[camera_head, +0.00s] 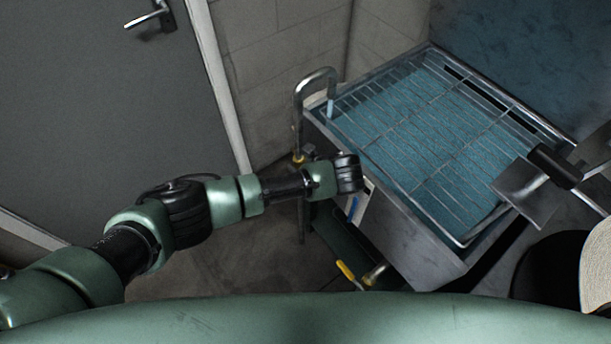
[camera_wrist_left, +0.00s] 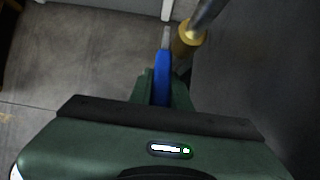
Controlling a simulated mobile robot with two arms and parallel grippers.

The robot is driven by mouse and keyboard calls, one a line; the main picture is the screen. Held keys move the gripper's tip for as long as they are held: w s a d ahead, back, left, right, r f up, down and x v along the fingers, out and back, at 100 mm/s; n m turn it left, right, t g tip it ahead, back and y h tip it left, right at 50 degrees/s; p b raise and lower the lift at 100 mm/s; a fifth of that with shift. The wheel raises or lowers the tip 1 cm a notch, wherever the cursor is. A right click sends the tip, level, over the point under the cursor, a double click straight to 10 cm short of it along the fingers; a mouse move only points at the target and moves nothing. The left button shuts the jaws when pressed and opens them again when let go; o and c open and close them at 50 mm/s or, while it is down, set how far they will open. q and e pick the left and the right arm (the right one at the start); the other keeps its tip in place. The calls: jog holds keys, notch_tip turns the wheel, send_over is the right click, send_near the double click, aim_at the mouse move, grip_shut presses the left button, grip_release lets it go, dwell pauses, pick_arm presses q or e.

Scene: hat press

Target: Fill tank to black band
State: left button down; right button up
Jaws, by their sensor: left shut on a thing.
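The metal tank (camera_head: 405,225) stands at the right in the head view, with blue water (camera_head: 425,125) under a wire rack. A black band (camera_head: 515,121) shows in pieces along its far inner wall; the water surface looks below it. A bent metal spout (camera_head: 316,76) hangs over the tank's left corner, and a pale blue stream (camera_head: 331,106) falls from it. My left gripper (camera_wrist_left: 162,92) is shut on the blue valve handle (camera_wrist_left: 162,70), beside a brass fitting (camera_wrist_left: 188,38). My right gripper is not in view.
A yellow-handled valve (camera_head: 345,271) sits low at the tank's front. A grey plate fixture (camera_head: 521,187) with a black cylinder stands at the right edge, near a pale hat-like shape (camera_head: 597,265). A grey door (camera_head: 105,110) is at the left. Floor is bare between door and tank.

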pick_arm(q)
jog(key=shift+f, duration=0.15)
dwell(0.4)
jog(key=c, duration=1.3)
grip_release()
jog(key=shift+v, duration=3.95)
jog(key=shift+s+d+f, duration=0.1)
jog(key=shift+s+f, duration=0.05)
